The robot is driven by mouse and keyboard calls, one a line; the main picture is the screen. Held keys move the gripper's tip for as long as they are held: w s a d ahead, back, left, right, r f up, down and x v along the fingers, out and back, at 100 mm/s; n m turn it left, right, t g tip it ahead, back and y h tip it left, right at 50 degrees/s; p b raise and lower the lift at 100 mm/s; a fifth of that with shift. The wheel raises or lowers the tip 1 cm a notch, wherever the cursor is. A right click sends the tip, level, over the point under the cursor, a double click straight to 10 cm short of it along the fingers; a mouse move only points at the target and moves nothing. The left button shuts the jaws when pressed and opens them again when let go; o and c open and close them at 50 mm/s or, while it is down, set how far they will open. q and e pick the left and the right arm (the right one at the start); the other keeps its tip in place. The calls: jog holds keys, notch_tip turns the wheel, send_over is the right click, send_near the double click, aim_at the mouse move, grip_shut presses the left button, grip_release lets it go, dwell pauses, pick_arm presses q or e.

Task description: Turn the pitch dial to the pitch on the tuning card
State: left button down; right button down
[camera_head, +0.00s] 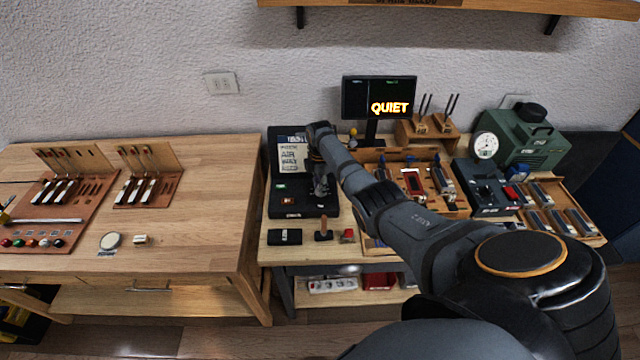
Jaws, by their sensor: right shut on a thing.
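A black tuning unit (283,203) stands at the left end of the right-hand bench. A white card (292,156) with dark print lies against its upper part; I can make out "AIR" and "WAY", but the smaller print is not readable. A small display strip sits above the card, partly covered by my arm. My right gripper (321,191) points down at the right part of the unit and is shut on what seems to be the pitch dial, which it hides. The dial's setting cannot be seen. My left gripper is out of view.
A monitor (379,98) behind reads "QUIET". A small black box (284,236) lies in front of the unit. The left bench (200,220) has free room.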

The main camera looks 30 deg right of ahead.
jog(key=m+p, duration=0.1)
jog(key=m, duration=0.4)
jog(key=shift+m, duration=0.3)
jog(key=m, duration=0.6)
jog(key=shift+w+d+p, duration=0.1)
jog(key=shift+p, duration=0.3)
jog(key=m, duration=0.6)
jog(key=shift+m+p, duration=0.3)
jog(key=m, duration=0.6)
jog(key=shift+d, duration=0.1)
jog(key=c, duration=1)
grip_release()
jog(key=shift+o, duration=0.2)
jog(key=shift+r, duration=0.1)
